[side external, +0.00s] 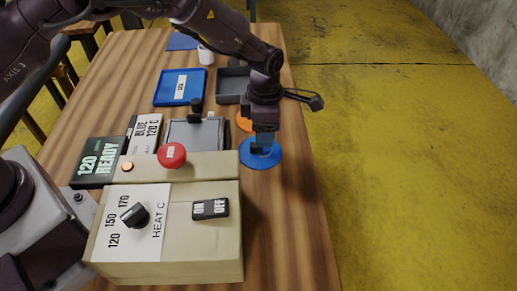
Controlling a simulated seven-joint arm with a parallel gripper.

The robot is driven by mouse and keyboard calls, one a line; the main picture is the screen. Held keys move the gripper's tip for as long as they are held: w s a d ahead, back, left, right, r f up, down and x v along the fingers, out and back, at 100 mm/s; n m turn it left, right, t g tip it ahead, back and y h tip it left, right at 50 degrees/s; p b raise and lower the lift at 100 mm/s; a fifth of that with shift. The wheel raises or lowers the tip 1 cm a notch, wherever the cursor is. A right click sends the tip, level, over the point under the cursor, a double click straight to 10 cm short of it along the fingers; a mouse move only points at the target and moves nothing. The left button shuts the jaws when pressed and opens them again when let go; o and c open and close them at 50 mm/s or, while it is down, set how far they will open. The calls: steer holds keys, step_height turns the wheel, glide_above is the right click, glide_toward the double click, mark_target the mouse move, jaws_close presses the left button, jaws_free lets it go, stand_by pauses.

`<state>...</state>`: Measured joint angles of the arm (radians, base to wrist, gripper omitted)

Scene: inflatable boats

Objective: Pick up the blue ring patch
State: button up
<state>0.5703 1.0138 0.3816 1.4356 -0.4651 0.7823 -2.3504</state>
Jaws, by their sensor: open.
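The blue ring patch (262,155) lies flat on the wooden table, right of the beige control box. My gripper (262,148) points down directly over it, and its fingers hide part of the patch. The fingers look open. I cannot tell whether they touch the patch. An orange patch (242,121) lies just behind the blue one, partly hidden by my gripper.
A beige heat control box (215,247) with a red button (171,155) stands at the front left. A press plate (196,135), a blue tray (180,87), a dark tray (231,84) and a white cup (205,55) lie behind. The table's right edge is close.

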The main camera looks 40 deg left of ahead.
steer(key=f, duration=0.5)
steer(key=shift+s+a+f, duration=0.1)
steer(key=shift+a, duration=0.25)
jaws_close()
